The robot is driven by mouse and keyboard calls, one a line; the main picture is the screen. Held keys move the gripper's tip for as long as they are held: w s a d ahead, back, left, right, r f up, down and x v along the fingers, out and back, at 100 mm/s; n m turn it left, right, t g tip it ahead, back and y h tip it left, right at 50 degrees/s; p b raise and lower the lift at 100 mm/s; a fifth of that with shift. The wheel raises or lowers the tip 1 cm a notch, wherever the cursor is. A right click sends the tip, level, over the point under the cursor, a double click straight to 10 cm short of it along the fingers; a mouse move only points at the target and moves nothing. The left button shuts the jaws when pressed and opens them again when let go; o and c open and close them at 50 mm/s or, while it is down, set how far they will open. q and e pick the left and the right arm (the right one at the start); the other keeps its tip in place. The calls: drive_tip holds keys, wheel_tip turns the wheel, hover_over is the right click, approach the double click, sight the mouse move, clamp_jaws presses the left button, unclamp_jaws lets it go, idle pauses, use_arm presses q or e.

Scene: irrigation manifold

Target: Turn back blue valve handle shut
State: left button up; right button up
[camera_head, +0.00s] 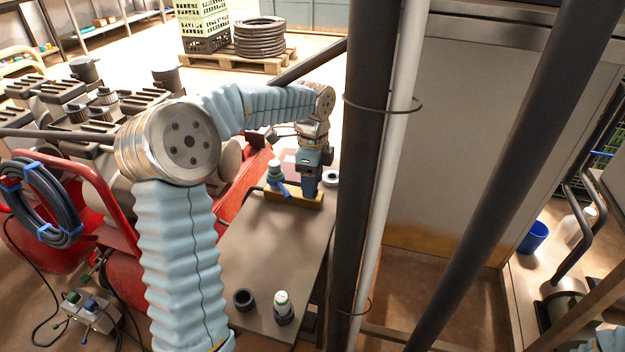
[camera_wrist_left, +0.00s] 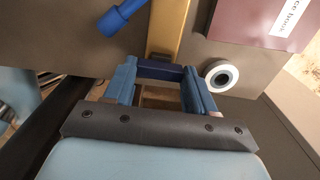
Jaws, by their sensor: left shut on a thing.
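A yellow-brass manifold block (camera_head: 300,200) sits on the grey-brown bench, and its edge shows in the left wrist view (camera_wrist_left: 168,28). One blue valve handle (camera_head: 284,191) sticks out at the block's left part, below a pale valve body with a green top; a blue handle also shows at the top of the wrist view (camera_wrist_left: 122,14). My left gripper (camera_head: 309,188) points down at the block's right part. In the wrist view its blue fingers (camera_wrist_left: 160,90) are closed on a dark blue bar (camera_wrist_left: 160,70), apparently the other valve handle. The gripper hides that valve in the head view.
A white ring (camera_head: 331,178) lies right of the gripper; a maroon book (camera_wrist_left: 245,15) lies nearby. A dark post (camera_head: 366,150) rises right of the bench.

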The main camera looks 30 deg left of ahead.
use_arm(q)
drive_tip(key=o, duration=1)
drive_tip(key=shift+o, duration=0.2)
drive_tip(key=shift+r, duration=0.1)
wheel_tip(320, 180, up, 14)
drive_tip(key=shift+f, duration=0.2)
